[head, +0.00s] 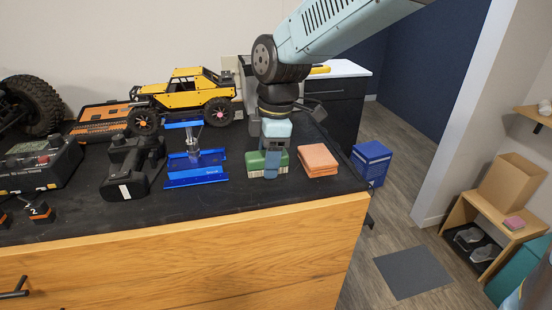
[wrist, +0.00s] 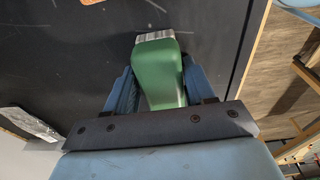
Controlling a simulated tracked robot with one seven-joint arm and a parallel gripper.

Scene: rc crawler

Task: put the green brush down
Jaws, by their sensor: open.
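The green brush (head: 254,161) rests on the black bench top (head: 225,200) near its right end, with a pale bristle end (wrist: 155,36) showing in the wrist view. In the wrist view its green handle (wrist: 158,72) lies between the two blue fingers of my gripper (wrist: 155,90). My gripper is open, with the fingers on either side of the handle; I cannot tell whether either one touches it. In the head view my gripper (head: 271,165) points down over the brush and hides part of it.
An orange sponge or cloth stack (head: 318,159) lies just right of the brush. A blue metal stand (head: 195,168) is to the left, then a black controller (head: 132,165). A yellow crawler car (head: 187,92) stands behind. The bench's front strip is clear.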

